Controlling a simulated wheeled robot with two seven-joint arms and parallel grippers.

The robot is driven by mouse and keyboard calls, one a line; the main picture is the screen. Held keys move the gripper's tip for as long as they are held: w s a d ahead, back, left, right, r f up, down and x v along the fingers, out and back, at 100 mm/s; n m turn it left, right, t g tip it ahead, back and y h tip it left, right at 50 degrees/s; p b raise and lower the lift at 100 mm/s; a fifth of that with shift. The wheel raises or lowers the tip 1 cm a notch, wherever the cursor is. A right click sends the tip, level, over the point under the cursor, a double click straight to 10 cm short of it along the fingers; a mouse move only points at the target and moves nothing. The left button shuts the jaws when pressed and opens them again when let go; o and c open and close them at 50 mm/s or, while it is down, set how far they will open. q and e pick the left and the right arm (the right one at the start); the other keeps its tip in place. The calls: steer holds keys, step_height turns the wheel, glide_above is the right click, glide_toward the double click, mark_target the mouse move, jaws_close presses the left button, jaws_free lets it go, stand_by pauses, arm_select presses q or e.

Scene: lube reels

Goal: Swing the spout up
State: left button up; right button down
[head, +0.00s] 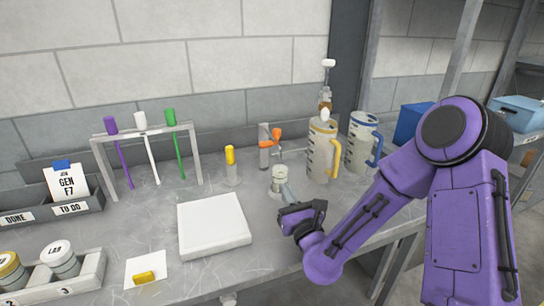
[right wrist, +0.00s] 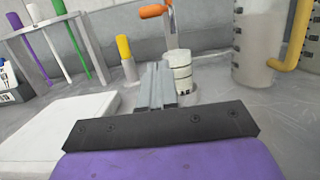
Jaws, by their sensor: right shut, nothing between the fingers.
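A clear measuring jug (head: 321,155) with a yellow handle and rim stands right of centre; a small white and orange piece, possibly the spout, shows at its top. The jug also shows at the right of the right wrist view (right wrist: 257,45). Left of it stands a grey fitting with an orange handle (head: 265,133). My right gripper (head: 282,186) is shut and empty, low over the bench in front of these. A small pale ribbed cylinder (right wrist: 180,68) is just beyond its fingertips; I cannot tell whether they touch. My left gripper is out of view.
A blue-handled jug (head: 362,142) stands right of the yellow-handled one. A white pad (head: 213,225) lies left of my gripper. A rack (head: 150,129) of coloured sticks and a yellow-topped post (head: 231,165) stand behind. Jars and labelled bins fill the left.

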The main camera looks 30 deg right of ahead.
steer(key=w+d+r+p, duration=0.2)
steer(key=w+r+p, duration=0.2)
steer(key=w, duration=0.6)
steer(key=shift+d+r+p, duration=0.15)
steer(key=shift+r+p, duration=0.15)
steer(key=shift+r, duration=0.25)
